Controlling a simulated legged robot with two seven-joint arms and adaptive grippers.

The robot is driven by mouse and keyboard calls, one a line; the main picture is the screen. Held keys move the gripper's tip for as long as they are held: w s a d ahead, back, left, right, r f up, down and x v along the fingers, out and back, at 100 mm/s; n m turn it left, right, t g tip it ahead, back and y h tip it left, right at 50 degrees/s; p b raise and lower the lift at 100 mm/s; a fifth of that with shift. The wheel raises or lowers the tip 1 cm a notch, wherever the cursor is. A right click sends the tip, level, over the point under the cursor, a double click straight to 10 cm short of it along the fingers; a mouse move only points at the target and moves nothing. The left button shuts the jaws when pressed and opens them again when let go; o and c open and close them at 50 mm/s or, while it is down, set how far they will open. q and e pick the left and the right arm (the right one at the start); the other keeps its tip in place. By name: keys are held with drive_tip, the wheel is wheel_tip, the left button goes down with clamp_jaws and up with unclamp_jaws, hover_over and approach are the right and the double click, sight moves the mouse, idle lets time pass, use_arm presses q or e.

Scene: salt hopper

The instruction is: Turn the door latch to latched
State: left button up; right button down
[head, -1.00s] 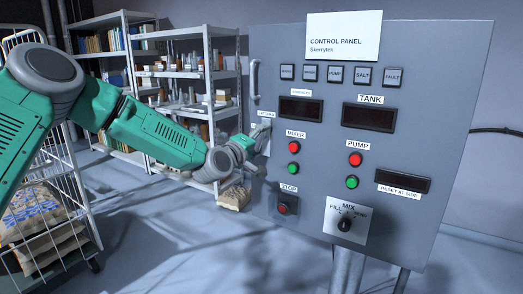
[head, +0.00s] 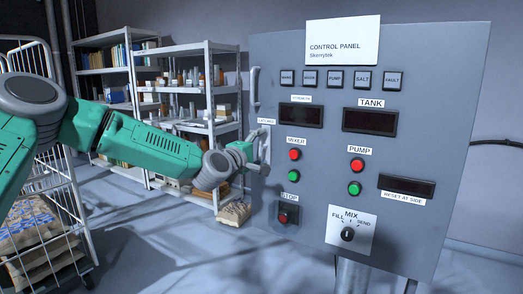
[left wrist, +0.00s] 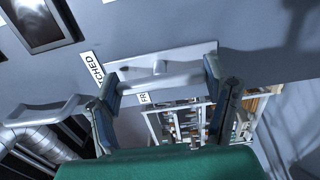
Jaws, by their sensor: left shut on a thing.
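The door latch (head: 264,148) is a light grey handle on a plate at the left edge of the grey control panel (head: 420,225). In the left wrist view the latch (left wrist: 160,78) lies lengthwise between my fingers. My left gripper (head: 256,158) is at the latch, shut on it; it also shows in the left wrist view (left wrist: 162,90), one finger at each end of the handle. A label ending in "TCHED" (left wrist: 93,70) is beside the left finger, and a label starting "FR" (left wrist: 143,98) is below the handle. The fingers partly hide the latch in the head view.
A vertical door handle (head: 255,86) is above the latch. Buttons, displays and a mix dial (head: 347,234) are right of it. Shelves (head: 190,90) stand behind, and a wire cart (head: 50,190) with sacks is at left. Floor below the arm is mostly clear.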

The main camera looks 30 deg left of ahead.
use_arm(q)
drive_tip(key=shift+a+f, duration=0.15)
drive_tip(key=o, duration=1.1)
drive_tip(key=shift+a, duration=0.2)
drive_tip(key=s, duration=1.2)
drive_tip(key=shift+a+f, duration=0.15)
drive_tip(key=shift+a, duration=0.1)
drive_tip(key=shift+w+d, duration=0.1)
